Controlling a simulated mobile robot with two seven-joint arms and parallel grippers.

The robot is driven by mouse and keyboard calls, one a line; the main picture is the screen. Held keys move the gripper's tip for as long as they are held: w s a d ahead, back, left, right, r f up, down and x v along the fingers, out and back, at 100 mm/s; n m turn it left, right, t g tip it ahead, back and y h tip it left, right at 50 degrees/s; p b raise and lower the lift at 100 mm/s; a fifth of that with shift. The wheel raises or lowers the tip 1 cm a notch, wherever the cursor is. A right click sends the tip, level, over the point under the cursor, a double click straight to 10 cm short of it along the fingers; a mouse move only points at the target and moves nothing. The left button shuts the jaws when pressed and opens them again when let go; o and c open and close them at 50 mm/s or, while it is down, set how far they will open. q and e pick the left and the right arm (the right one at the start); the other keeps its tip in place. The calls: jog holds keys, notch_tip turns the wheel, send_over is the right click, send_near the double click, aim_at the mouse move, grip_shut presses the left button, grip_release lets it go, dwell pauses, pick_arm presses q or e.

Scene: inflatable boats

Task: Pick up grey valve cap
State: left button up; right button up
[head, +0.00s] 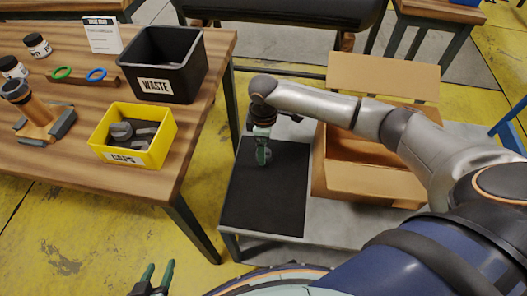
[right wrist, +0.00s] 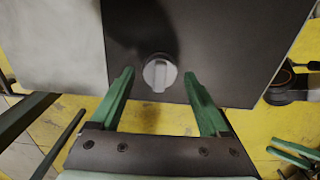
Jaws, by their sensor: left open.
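A round grey valve cap (right wrist: 160,72) with a raised bar handle lies on the black mat (head: 262,205) of a low bench. In the right wrist view it sits just beyond and between the fingertips of my right gripper (right wrist: 158,82), which is open and empty. In the head view my right gripper (head: 263,150) points down over the mat, and its fingers partly hide the cap. My left gripper (head: 152,275) is open and empty at the bottom of the head view. More dark grey caps (head: 122,131) lie in the yellow CAPS bin (head: 127,158) on the wooden table.
An open cardboard box (head: 372,190) stands right of the mat.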

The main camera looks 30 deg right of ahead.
pick_arm(q)
jog(key=shift+f, duration=0.15)
pick_arm(e)
grip_shut()
dwell(0.4)
jog(key=shift+r, duration=0.5)
notch_tip(320, 180, up, 2)
jog(key=shift+r+p, duration=0.2)
jog(key=shift+p, duration=0.4)
pick_arm(q)
jog(key=r+p, duration=0.2)
jog(key=a+r+p, duration=0.1)
jog(key=p, duration=0.1)
jog(key=shift+s+a+r, duration=0.1)
jog(key=shift+s+r, duration=0.05)
jog(key=shift+s, duration=0.15)
pick_arm(e)
jog(key=s+a+r, duration=0.6)
jog(key=s+r, duration=0.3)
jog(key=s, duration=0.3)
jog(key=shift+s+r, duration=0.3)
jog(key=shift+r, duration=0.05)
